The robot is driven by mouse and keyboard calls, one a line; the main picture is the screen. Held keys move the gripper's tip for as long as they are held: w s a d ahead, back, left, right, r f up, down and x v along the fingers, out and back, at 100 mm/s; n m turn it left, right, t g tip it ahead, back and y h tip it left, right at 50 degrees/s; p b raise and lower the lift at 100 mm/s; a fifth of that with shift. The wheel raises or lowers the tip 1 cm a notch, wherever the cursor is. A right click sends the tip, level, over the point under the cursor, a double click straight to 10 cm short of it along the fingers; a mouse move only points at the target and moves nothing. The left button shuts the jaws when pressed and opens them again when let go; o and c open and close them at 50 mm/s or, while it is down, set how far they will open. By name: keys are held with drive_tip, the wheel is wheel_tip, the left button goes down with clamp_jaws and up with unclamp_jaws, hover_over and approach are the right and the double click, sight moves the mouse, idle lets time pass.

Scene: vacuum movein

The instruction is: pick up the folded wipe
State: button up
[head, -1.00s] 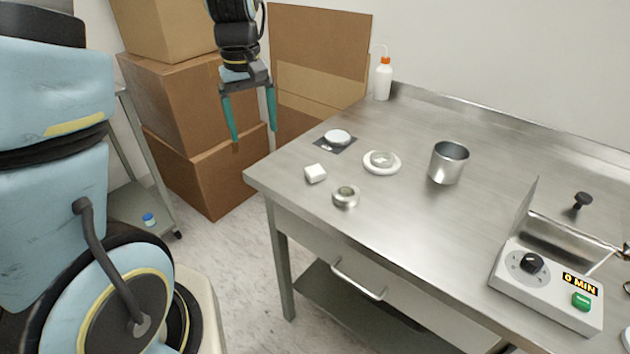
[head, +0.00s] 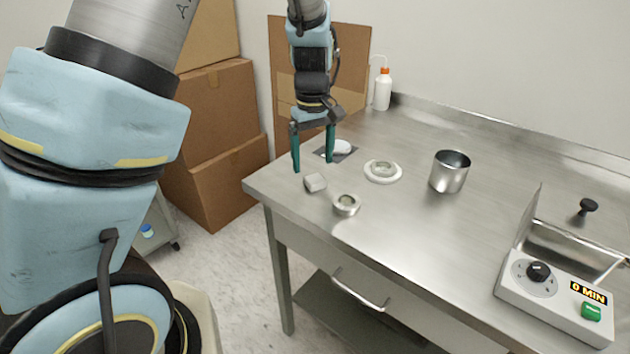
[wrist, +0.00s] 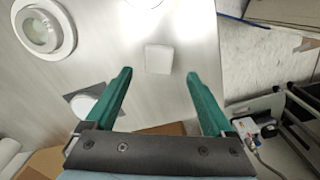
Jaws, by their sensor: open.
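The folded wipe (head: 315,183) is a small white block near the left front corner of the steel table. In the wrist view the wipe (wrist: 159,59) lies ahead of the fingertips, between their lines and nearer the left one. My gripper (head: 313,165) has two teal fingers and is open and empty, above the table's left end and just behind the wipe in the head view. The gripper also shows in the wrist view (wrist: 160,73), its fingers wide apart and clear of the wipe.
Close by are a metal ring (head: 346,205), a white dish with a ring (head: 383,171) and a white disc on a dark square (head: 342,147). A steel cup (head: 450,171), a wash bottle (head: 382,88) and a timer unit (head: 555,290) stand farther off. Cardboard boxes (head: 222,110) are left.

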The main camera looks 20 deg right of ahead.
sight(314, 177)
drive_tip(key=shift+w+d+f+p, duration=0.15)
drive_tip(key=shift+f+p, duration=0.45)
drive_tip(key=shift+f, duration=1.7)
clamp_jaws()
wheel_tip(314, 177, up, 10)
drive_tip(key=b, duration=0.2)
